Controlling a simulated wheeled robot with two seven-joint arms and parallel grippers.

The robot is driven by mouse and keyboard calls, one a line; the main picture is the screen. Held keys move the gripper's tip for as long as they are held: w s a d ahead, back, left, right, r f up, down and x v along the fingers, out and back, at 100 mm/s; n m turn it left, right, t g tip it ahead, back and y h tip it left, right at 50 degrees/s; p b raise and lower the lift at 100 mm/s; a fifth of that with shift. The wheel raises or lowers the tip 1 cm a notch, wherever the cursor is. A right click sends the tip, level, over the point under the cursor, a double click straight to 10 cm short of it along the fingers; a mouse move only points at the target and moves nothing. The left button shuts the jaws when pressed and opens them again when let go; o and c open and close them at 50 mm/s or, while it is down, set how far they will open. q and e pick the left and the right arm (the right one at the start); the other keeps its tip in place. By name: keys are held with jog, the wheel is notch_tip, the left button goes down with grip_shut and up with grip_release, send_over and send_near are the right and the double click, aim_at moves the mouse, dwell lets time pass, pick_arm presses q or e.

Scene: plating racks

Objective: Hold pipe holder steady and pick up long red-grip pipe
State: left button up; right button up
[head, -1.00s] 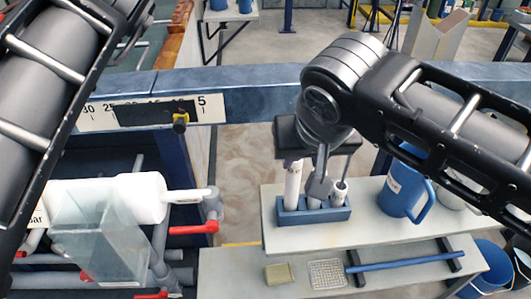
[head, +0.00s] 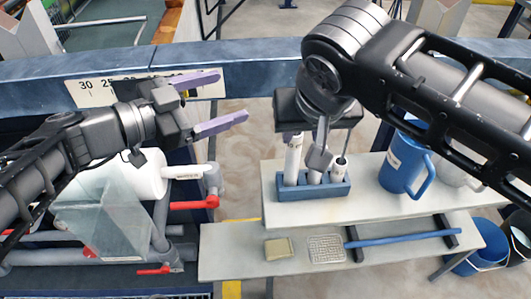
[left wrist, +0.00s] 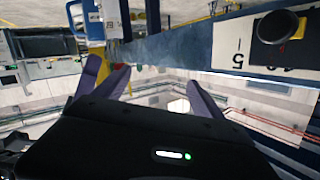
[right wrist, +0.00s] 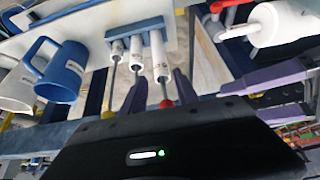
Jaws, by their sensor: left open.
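The pipe holder (head: 313,188) is a blue block on the pale shelf in the head view, with several white upright pipes in it. The leftmost pipe (head: 293,158) shows best; my right arm partly hides the others. In the right wrist view, the holder (right wrist: 137,32) carries white tubes with thin grey rods, and one rod has a red end (right wrist: 166,104). My right gripper (right wrist: 157,90) is open, its purple fingers on either side of the rods. My left gripper (head: 222,101) is open and empty, left of the holder and apart from it.
A blue jug (head: 400,165) stands right of the holder. The lower shelf (head: 225,250) has a sponge (head: 279,248), a mesh tray (head: 326,249) and a blue bar (head: 402,239). A white cylinder (head: 150,178) and red-handled valves lie below my left arm. A blue beam crosses behind.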

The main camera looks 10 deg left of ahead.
pick_arm(q)
jog(key=s+d+f+m+g+h, duration=0.4)
jog(key=s+d+f+m, duration=0.1)
jog(key=s+m, duration=0.15)
jog(key=m+g+y, duration=0.1)
jog(key=m+g, duration=0.3)
jog(key=m, duration=3.2)
send_near(297, 183)
jog(key=shift+d+r+n, duration=0.25)
jog(key=shift+d+r, duration=0.1)
jog(key=shift+d, duration=0.3)
jog(key=n, duration=0.1)
jog(key=f+n, duration=0.1)
jog(key=shift+w+d+f+n, duration=0.1)
jog(key=shift+w+d+n, duration=0.1)
jog(key=shift+w+n, duration=0.15)
jog(key=shift+d, duration=0.1)
jog(key=shift+x, duration=3.8)
